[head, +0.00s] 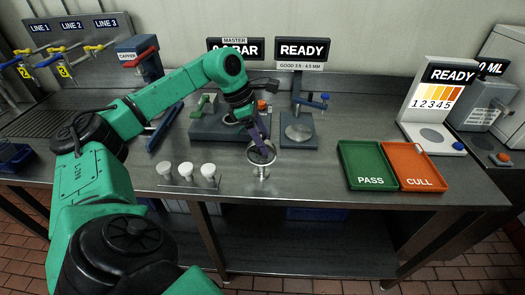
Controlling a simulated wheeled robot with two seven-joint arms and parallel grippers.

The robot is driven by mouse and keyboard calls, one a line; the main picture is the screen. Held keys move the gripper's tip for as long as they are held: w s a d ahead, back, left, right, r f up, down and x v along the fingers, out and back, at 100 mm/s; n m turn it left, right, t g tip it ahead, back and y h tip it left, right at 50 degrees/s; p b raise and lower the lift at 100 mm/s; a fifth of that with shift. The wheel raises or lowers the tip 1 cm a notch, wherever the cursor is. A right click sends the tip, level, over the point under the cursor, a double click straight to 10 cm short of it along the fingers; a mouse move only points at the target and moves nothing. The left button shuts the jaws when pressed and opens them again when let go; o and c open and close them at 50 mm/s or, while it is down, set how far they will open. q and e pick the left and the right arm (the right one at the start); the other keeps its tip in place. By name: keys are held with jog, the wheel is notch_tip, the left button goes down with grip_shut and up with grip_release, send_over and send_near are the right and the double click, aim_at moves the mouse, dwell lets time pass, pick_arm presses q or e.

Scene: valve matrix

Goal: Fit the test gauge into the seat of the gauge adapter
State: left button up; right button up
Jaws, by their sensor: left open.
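A small round gauge with a dark rim (262,154), which looks like the test gauge, is near the front middle of the bench. Just below it is a silver, stemmed fitting (263,172), which looks like the gauge adapter. The gauge appears upright over the fitting, but I cannot tell whether it is seated. My left gripper (260,143) reaches down from behind to the gauge's top edge. It is open, with its dark fingers at or just above the rim; contact is too small to tell. My right gripper is not in view.
Three white-topped pieces (187,169) stand in a row to the left. A grey fixture (215,128) and a round-plate gauge stand (298,131) are behind. The green PASS tray (366,168) and orange CULL tray (416,167) lie to the right. Bench between is clear.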

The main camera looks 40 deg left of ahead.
pick_arm(q)
jog(key=shift+w+d+f, duration=0.1)
jog(key=shift+d+f, duration=0.2)
jog(key=shift+f, duration=0.35)
jog(key=shift+d+f, duration=0.15)
jog(key=shift+f, duration=0.25)
jog(key=c, duration=0.4)
grip_shut()
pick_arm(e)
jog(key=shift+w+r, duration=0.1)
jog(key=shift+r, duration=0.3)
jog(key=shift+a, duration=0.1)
